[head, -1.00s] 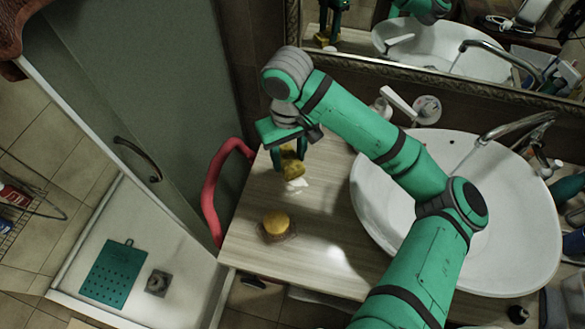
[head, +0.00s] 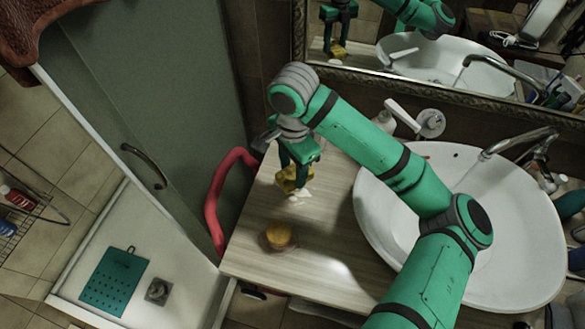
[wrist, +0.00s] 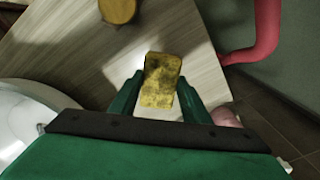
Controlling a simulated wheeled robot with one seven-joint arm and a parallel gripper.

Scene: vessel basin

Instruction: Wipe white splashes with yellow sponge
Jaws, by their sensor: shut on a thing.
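My gripper (head: 296,174) is shut on the yellow sponge (head: 290,182) over the left part of the wooden counter (head: 330,225). In the wrist view, the sponge (wrist: 161,80), with dark stains, sits between the fingertips of my gripper (wrist: 158,92). A white splash (head: 299,195) shows on the counter just beside and below the sponge in the head view. White also shows under the sponge in the wrist view, partly hidden by it. I cannot tell whether the sponge touches the counter.
A round yellow-orange thing (head: 278,234) on a small dish stands nearer the front of the counter. A white basin (head: 510,245) with a faucet (head: 520,142) is at the right. A red curved rail (head: 215,200) runs along the counter's left edge. A mirror (head: 365,60) is behind.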

